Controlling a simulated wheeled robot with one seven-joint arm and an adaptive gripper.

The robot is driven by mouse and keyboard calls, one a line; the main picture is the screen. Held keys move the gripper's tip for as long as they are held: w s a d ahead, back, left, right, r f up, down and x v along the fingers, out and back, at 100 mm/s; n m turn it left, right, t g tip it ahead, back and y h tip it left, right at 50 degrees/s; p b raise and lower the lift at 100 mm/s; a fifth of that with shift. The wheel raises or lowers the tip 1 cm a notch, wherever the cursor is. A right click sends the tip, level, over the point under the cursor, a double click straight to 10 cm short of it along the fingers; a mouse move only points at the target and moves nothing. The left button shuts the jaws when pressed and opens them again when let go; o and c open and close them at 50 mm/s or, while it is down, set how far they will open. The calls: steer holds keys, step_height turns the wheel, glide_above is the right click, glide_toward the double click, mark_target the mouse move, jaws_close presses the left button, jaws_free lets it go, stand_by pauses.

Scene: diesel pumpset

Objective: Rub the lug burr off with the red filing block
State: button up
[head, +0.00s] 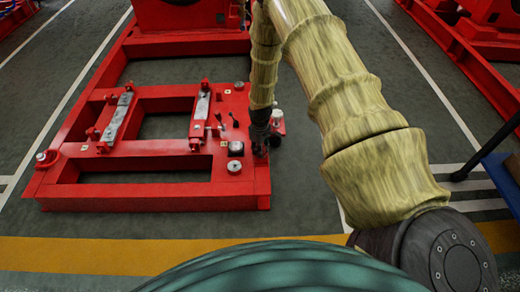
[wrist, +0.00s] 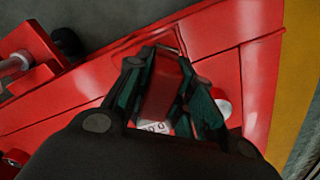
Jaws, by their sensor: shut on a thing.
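My gripper (wrist: 159,60) points down at the red frame, its dark green fingers shut on the red filing block (wrist: 165,85), a dark red piece between them. In the head view my gripper (head: 260,148) is at the right edge of the red base frame (head: 245,188), close above or at its surface; contact cannot be told. The block is hard to make out there. The lug and its burr cannot be made out; the fingers and block cover that part of the frame in the wrist view.
On the frame are round gauge-like parts (head: 235,167), small levers (head: 218,118) and two grey bars (head: 117,117) on red brackets. A small pale-topped part (head: 277,115) stands just right of my gripper. A blue-edged table (head: 505,175) is at far right.

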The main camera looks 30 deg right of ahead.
steer(key=shift+w+d, duration=0.25)
steer(key=shift+w, duration=0.05)
steer(key=shift+w, duration=0.1)
steer(key=shift+w+d, duration=0.25)
steer(key=shift+w, duration=0.15)
steer(key=shift+w, duration=0.1)
steer(key=shift+w+d, duration=0.25)
steer(key=shift+w, duration=0.05)
steer(key=shift+d+p, duration=0.1)
steer(key=shift+p, duration=0.25)
